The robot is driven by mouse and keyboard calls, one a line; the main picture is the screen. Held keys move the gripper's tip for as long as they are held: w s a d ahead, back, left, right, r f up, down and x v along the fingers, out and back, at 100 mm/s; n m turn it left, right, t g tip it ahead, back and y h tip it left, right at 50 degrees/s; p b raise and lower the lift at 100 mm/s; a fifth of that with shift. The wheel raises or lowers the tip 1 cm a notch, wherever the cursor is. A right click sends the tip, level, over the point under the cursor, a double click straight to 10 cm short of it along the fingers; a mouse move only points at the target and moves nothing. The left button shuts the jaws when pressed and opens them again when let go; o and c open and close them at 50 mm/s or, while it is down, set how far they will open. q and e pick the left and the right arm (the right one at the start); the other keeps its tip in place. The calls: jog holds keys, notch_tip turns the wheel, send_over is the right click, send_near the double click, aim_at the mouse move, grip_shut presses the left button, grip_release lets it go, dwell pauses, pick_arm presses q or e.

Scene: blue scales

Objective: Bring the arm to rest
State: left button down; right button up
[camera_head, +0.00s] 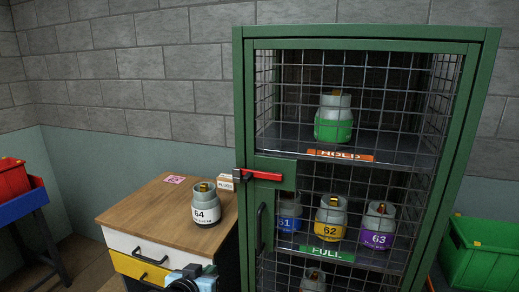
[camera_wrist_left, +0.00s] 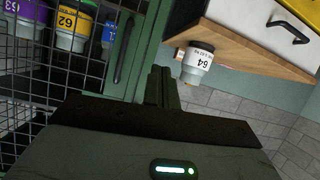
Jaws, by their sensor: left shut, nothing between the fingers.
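My left gripper (camera_head: 193,278) shows only in part at the bottom edge of the head view, in front of the wooden-topped cabinet (camera_head: 145,207). In the left wrist view its two dark fingers (camera_wrist_left: 162,87) are together with nothing between them. The fingers are apart from the grey cylinder marked 64 (camera_head: 206,206), which stands upright on the cabinet top near its right edge. That cylinder also shows upside down in the left wrist view (camera_wrist_left: 197,62). My right gripper is in neither view.
A green mesh cage (camera_head: 482,140) with a closed door and red latch (camera_head: 258,174) stands right of the cabinet. It holds a green-banded cylinder (camera_head: 334,118) above and several others below. A green crate (camera_head: 485,262) is at right, a red bin (camera_head: 12,181) at left.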

pick_arm(q)
jog(key=s+a+f+g, duration=0.1)
jog(key=s+a+f, duration=0.3)
jog(key=s+f, duration=1.05)
jog(key=s+a+f+g, duration=0.1)
jog(key=s+a+f, duration=0.1)
jog(key=s+f, duration=0.3)
jog(key=s+a+f+g+y, duration=0.1)
jog(key=s+f, duration=0.5)
jog(key=s, duration=0.8)
jog(key=shift+a+y, duration=0.3)
jog(key=shift+a, duration=0.1)
jog(key=shift+s, duration=0.1)
